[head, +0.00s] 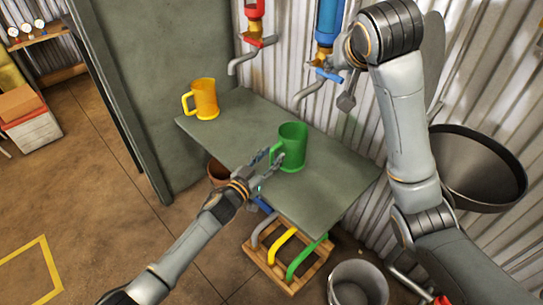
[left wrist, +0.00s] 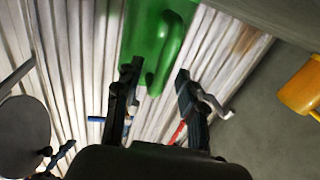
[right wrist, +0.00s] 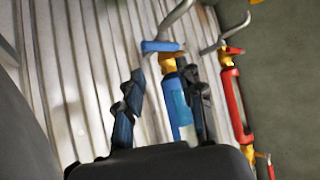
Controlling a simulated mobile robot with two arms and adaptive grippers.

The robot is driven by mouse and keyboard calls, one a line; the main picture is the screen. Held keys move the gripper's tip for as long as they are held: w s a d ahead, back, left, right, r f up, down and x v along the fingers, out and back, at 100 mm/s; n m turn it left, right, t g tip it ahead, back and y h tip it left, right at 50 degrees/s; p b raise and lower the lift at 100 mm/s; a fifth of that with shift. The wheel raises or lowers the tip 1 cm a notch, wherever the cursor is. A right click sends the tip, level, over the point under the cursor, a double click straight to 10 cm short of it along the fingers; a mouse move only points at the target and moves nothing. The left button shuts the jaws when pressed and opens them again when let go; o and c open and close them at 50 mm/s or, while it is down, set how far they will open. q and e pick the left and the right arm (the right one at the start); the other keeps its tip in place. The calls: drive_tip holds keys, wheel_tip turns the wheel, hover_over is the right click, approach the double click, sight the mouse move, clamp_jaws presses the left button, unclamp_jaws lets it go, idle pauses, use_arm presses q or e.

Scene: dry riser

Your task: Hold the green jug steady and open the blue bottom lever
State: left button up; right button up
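The green jug (head: 292,150) stands upright on the grey table. My left gripper (head: 272,160) is at its handle side. In the left wrist view, the jug's handle (left wrist: 170,50) reaches between the open fingers, with a visible gap to the right finger; contact with the left one is unclear. The blue lever (head: 327,74) is at the bottom of the blue pipe (head: 328,22), above the table. It also shows in the right wrist view (right wrist: 160,46), just beyond the fingertips. My right gripper (right wrist: 163,75) is open, with the blue pipe showing between its fingers.
A yellow jug (head: 205,98) stands at the table's far left. A red pipe (head: 254,12) with a red lever (head: 262,41) is left of the blue one. A large dark basin (head: 478,168) is at the right. Coloured pipes (head: 285,242) rise from a pallet below the table edge.

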use_arm(q)
drive_tip(key=shift+w+d, duration=0.2)
drive_tip(key=shift+w, duration=0.1)
drive_tip(key=shift+c, duration=0.4)
